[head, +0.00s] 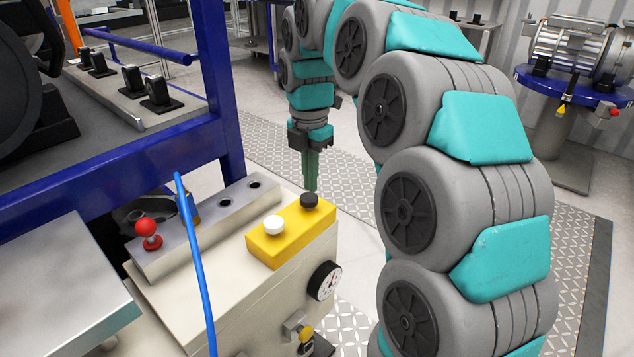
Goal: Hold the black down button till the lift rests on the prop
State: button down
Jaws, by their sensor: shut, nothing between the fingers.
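The black down button (309,200) stands at the far right end of a yellow button box (290,234). A white button (273,225) sits beside it on the same box. My gripper (311,187) points straight down with its fingers shut and empty. Its tips appear just above or at the black button; I cannot tell whether they touch it. The lift and the prop cannot be told apart with certainty in this view.
The yellow box sits on a cream cabinet (200,310) with a gauge (325,281). A blue frame (110,170) rises behind. Tread-plate floor (350,190) lies open beyond.

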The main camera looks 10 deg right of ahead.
aim_at(310, 199)
notch_tip(310, 199, up, 10)
jog(key=p, duration=0.1)
jog(key=shift+r, duration=0.25)
dwell(0.4)
jog(key=s+d+f+m, duration=0.1)
jog(key=s+f+m, duration=0.6)
jog(key=s, duration=0.4)
jog(key=s+f+m+g, duration=0.1)
jog(key=s+f+m, duration=0.6)
jog(key=s+m, duration=0.2)
jog(key=s+d+f+m, duration=0.1)
jog(key=s+f+m, duration=0.6)
jog(key=s, duration=0.6)
jog(key=shift+s+d+m+g, duration=0.3)
jog(key=shift+s+m+g, duration=0.1)
jog(key=shift+m, duration=0.7)
